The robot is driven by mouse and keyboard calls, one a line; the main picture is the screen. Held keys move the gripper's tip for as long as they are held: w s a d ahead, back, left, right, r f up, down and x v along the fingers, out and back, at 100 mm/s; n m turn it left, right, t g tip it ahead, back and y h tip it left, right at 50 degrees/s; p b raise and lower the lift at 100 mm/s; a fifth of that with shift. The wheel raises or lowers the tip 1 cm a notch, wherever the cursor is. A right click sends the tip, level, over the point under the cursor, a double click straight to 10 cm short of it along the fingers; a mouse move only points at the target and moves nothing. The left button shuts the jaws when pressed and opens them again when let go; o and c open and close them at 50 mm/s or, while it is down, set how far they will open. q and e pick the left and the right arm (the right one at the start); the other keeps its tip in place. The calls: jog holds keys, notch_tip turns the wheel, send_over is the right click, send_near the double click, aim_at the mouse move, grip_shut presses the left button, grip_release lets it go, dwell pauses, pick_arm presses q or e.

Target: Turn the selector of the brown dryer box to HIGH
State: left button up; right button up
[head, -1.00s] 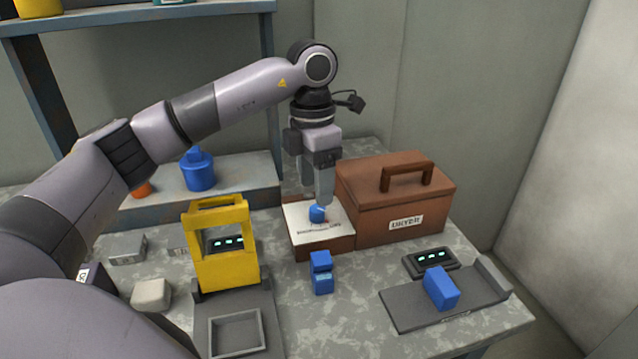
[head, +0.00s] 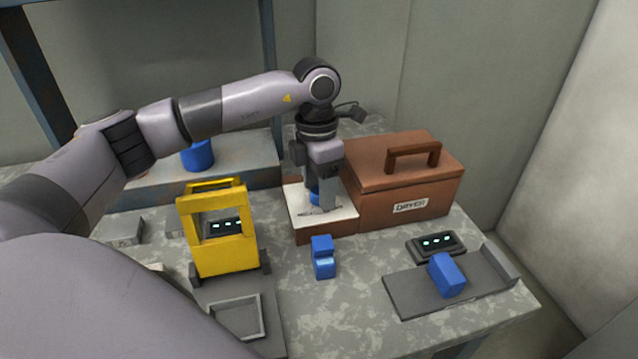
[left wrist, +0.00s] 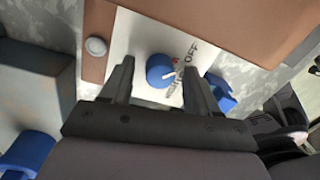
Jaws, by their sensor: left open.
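The brown dryer box (head: 405,185) stands at the back right, with a handle on its lid and a DRYER label on its front. A white-topped panel (head: 335,226) adjoins its left side. The blue selector knob (left wrist: 159,68) sits on this panel and bears a white pointer line. OFF is readable beside it, with a small red mark near; other lettering is unclear. My left gripper (head: 322,199) points down over the panel, open, its fingers on either side of the knob. Contact is not clear. In the head view the fingers partly hide the knob. My right gripper is not in view.
A yellow frame (head: 225,255) stands left of the panel. A small blue object (head: 323,258) is in front of it. At right, a blue block (head: 446,275) rests on a dark tray (head: 405,296) near a small display (head: 436,243). Bare tabletop lies between.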

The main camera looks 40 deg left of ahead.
pick_arm(q)
jog(key=shift+c, duration=0.2)
jog(key=c, duration=1)
jog(key=m, duration=0.4)
jog(key=shift+m, duration=0.3)
jog(key=m, duration=0.4)
jog(key=shift+d+m+b, duration=0.1)
jog(key=shift+m+b, duration=0.2)
jog(key=shift+b, duration=0.1)
jog(key=m, duration=0.4)
jog(key=shift+y, duration=0.3)
jog(key=shift+r+m+b, duration=0.1)
jog(key=shift+m+b, duration=0.4)
jog(key=shift+m, duration=1.9)
